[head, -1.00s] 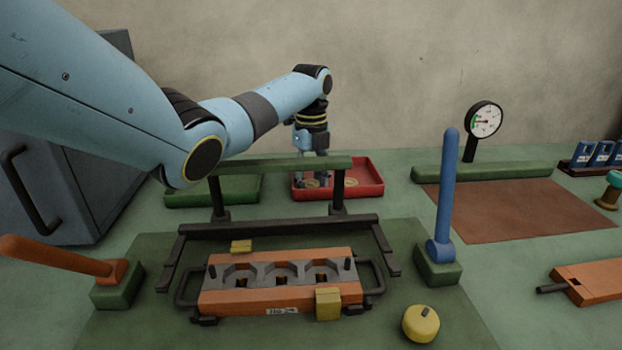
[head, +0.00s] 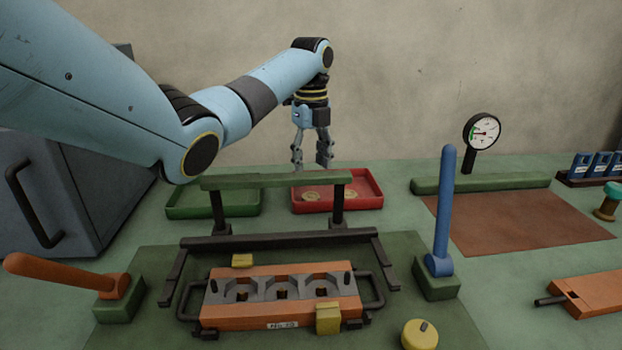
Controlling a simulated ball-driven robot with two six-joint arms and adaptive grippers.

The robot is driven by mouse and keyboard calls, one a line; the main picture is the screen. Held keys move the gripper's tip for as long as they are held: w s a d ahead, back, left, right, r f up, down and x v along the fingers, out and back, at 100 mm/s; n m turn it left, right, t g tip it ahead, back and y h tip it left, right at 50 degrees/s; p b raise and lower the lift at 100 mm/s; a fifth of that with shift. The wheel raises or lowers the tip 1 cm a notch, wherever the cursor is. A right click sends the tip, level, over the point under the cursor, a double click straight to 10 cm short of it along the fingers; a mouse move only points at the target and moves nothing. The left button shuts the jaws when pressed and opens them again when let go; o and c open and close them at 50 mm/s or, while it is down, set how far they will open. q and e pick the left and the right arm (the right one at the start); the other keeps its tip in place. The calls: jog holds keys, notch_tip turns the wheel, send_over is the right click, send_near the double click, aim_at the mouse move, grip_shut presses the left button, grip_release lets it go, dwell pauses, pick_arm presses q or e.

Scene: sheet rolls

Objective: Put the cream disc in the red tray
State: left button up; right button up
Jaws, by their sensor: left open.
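The red tray (head: 366,202) stands at the back, right of a green tray, partly behind the bar of a dark frame. Cream discs lie in it: one disc (head: 311,195) at its left and another disc (head: 339,197) near its middle, partly hidden by the bar and post. My left gripper (head: 311,167) hangs above the red tray, fingers pointing down and apart, with nothing between them. My right gripper is not in view.
A green tray (head: 185,205) is left of the red one. A green crossbar (head: 275,181) on dark posts stands in front of both. An orange mould block (head: 280,314), a blue lever (head: 446,205) and an orange lever (head: 60,272) are nearer. A brown mat (head: 520,222) lies clear at right.

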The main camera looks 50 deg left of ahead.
pick_arm(q)
jog(key=shift+r, duration=2.2)
